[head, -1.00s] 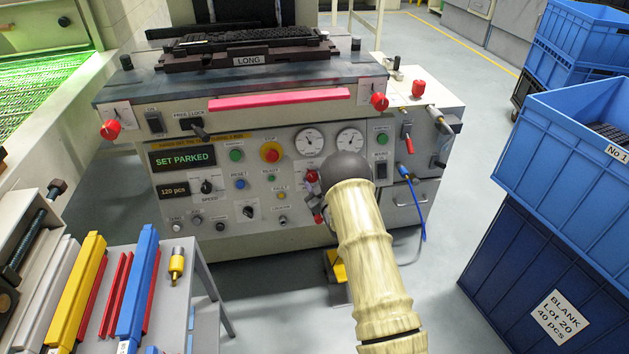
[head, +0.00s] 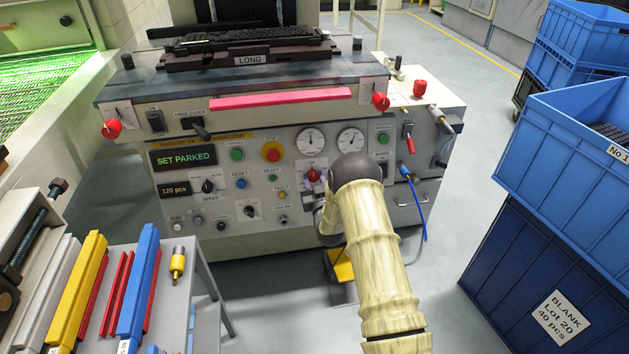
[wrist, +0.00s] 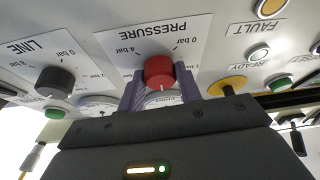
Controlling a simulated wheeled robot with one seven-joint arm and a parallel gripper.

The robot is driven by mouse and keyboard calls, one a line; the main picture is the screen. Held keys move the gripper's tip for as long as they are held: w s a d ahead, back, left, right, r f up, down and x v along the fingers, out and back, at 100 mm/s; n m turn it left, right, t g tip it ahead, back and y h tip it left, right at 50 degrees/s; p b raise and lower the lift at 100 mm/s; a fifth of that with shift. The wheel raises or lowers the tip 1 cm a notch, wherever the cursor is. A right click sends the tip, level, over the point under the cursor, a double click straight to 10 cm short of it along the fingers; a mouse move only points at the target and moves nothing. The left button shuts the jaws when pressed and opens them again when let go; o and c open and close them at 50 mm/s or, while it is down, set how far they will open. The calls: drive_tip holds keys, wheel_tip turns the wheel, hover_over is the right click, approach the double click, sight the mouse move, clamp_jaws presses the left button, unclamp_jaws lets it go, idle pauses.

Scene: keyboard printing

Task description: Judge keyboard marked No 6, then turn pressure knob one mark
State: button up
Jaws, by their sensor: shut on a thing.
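The red pressure knob (wrist: 159,70) sits on a white plate lettered PRESSURE, with bar marks, which looks upside down in the wrist view. My gripper (wrist: 161,84) has one purple finger on each side of the knob and is shut on it. In the head view the knob (head: 313,175) shows on the machine's front panel, below the two gauges, with my gripper just below it and partly behind my arm. A dark keyboard (head: 250,37) lies on the fixture on top of the machine, above a LONG label. I see no No 6 marking.
A black LINE knob (wrist: 55,80) and the yellow-based stop button (wrist: 228,87) flank the pressure knob. The display (head: 184,157) reads SET PARKED. Blue crates (head: 570,150), one tagged No 1, stand at right. A bench with coloured bars (head: 140,285) is at lower left.

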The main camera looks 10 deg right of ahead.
drive_tip(key=shift+f, duration=0.15)
drive_tip(key=o, duration=1)
drive_tip(key=shift+s, duration=0.1)
drive_tip(key=s+p, duration=0.1)
drive_tip(key=s, duration=0.4)
drive_tip(key=s+f+p, duration=0.1)
drive_tip(key=s, duration=0.5)
drive_tip(key=s+p, duration=0.2)
drive_tip(key=s, duration=0.4)
drive_tip(key=shift+s+d+f, duration=0.15)
drive_tip(key=shift+d, duration=0.2)
